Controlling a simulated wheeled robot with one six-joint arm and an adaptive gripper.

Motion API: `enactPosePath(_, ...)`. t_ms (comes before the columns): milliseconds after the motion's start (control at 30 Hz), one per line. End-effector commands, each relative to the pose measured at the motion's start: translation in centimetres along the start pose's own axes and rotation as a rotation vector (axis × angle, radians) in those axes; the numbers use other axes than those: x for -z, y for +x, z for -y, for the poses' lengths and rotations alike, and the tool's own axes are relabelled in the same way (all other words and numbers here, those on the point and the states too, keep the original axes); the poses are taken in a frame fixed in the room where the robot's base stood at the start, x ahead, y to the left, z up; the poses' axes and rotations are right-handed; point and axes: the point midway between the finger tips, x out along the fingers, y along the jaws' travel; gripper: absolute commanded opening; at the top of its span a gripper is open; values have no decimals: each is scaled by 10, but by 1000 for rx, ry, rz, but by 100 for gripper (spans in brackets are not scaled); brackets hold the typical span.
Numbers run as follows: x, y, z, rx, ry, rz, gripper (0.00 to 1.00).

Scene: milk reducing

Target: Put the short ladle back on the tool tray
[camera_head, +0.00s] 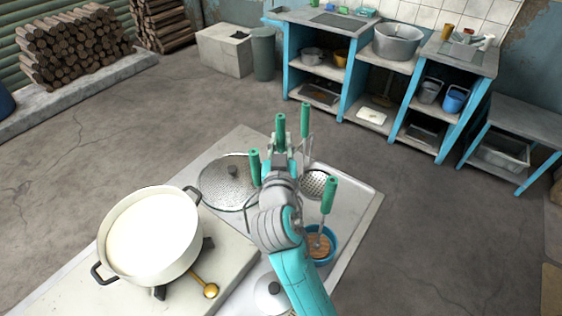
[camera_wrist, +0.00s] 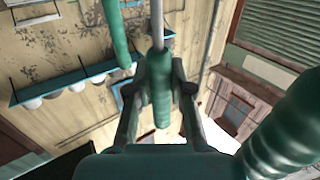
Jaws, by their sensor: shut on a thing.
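My gripper (camera_head: 281,158) is over the metal tool tray (camera_head: 362,205) in the head view. It is shut on a green handle (camera_head: 280,128), taken to be the short ladle's, which stands upright. In the wrist view the handle (camera_wrist: 160,88) lies between my two fingers (camera_wrist: 159,92), with a thin metal shaft at its upper end. The ladle's bowl is hidden, and I cannot tell whether it touches the tray.
Green-handled tools stand close by at left (camera_head: 254,168), behind right (camera_head: 305,120) and in a blue bowl (camera_head: 331,250). A perforated skimmer (camera_head: 316,183) and round lid (camera_head: 228,185) lie near. A pot of milk (camera_head: 152,235) stands left; the floor at right is clear.

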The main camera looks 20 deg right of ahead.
Motion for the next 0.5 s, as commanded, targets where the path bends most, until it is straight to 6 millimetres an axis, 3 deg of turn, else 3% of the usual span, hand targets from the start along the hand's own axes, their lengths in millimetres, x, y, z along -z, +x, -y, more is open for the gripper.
enactPosePath(267, -25, 0, 1, 0, -1, 0, 0)
enactPosePath(500, -57, 0, 1, 0, -2, 0, 0)
